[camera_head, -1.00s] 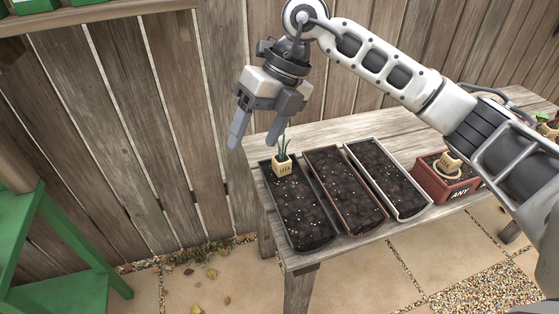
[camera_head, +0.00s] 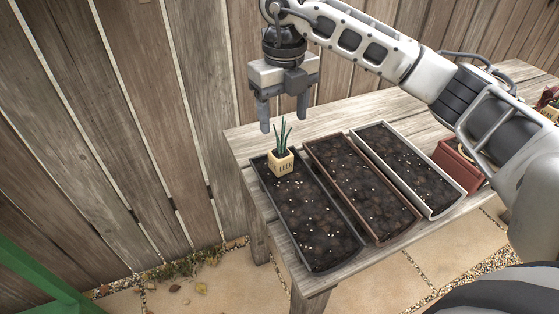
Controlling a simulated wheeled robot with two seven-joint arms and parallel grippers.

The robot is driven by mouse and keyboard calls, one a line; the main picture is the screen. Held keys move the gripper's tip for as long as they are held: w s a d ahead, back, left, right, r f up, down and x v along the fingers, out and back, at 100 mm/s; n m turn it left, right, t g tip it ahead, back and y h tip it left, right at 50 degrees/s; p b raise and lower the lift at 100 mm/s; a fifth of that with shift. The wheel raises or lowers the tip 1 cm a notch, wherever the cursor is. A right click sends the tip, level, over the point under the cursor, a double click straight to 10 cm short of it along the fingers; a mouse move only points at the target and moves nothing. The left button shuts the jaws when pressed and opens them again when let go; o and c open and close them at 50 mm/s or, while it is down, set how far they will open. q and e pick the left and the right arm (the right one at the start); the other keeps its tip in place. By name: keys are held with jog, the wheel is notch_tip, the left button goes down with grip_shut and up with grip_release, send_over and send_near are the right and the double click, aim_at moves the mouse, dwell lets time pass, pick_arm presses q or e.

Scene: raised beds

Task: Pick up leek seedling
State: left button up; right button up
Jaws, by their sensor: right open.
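The leek seedling (camera_head: 281,161) is a small cream pot lettered LEEK with upright green leaves. It stands at the far end of the left soil tray (camera_head: 334,268), a dark-rimmed one. My right gripper (camera_head: 283,123) is open and empty, pointing down just above the seedling. Its fingertips appear level with or slightly above the leaf tops, and I cannot tell the exact gap in depth. My left gripper is not in view.
A brown-rimmed tray (camera_head: 379,239) and a grey-rimmed tray (camera_head: 432,216) of soil lie to the right on the wooden table (camera_head: 240,148). A red box (camera_head: 455,160) stands further right, partly behind my arm. A wooden fence (camera_head: 110,130) rises behind. Green furniture (camera_head: 35,272) is at lower left.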

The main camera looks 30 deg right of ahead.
aim_at(281, 153)
notch_tip(281, 153, down, 6)
jog(key=shift+r, duration=0.1)
jog(key=shift+w+a+f+p, duration=0.1)
jog(key=shift+w+f+p, duration=0.1)
jog(key=shift+f, duration=1.25)
jog(key=shift+w+a+f+p, duration=0.1)
jog(key=shift+f+p, duration=0.05)
jog(key=shift+f, duration=1.25)
jog(key=c, duration=1.1)
